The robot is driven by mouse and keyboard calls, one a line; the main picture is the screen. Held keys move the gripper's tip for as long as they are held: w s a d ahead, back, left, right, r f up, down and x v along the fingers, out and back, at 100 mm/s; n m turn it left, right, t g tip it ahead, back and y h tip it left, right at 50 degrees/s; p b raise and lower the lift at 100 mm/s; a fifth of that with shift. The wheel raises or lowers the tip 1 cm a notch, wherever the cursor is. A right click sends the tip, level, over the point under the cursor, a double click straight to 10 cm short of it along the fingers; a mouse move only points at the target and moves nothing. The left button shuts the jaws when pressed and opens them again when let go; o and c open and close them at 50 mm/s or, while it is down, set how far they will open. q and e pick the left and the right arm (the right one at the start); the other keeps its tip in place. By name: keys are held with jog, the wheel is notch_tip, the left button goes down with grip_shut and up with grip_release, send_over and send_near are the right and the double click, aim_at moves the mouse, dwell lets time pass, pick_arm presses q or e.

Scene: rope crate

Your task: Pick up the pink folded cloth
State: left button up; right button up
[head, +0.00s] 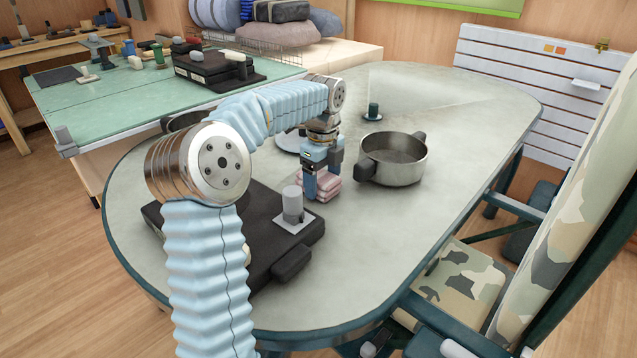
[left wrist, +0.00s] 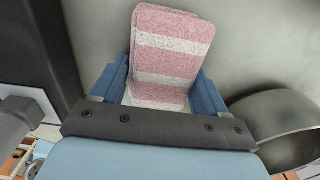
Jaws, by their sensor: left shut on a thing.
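The pink folded cloth (head: 328,186) with pale stripes lies on the grey table (head: 400,260), between the black case and the metal pot. My left gripper (head: 315,190) points down at it and is shut on it. In the left wrist view the cloth (left wrist: 170,50) sits between the two blue fingers of the left gripper (left wrist: 160,90). Its near end is hidden by the gripper body. I cannot tell a gap between cloth and table. My right gripper is not in view.
A metal pot (head: 405,165) with dark handles stands right of the cloth. A black case (head: 265,235) with a grey cylinder on a plate (head: 293,208) lies to the left. A small green object (head: 373,111) stands farther back. The table's right front is clear.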

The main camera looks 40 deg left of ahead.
pick_arm(q)
jog(key=shift+r, duration=0.6)
jog(key=s+a+r, duration=0.4)
jog(key=s+r, duration=0.8)
jog(key=s, duration=0.1)
jog(key=shift+s, duration=0.2)
jog(key=shift+a, duration=0.1)
jog(key=o, duration=0.3)
jog(key=shift+c, duration=0.9)
jog(key=shift+f, duration=0.1)
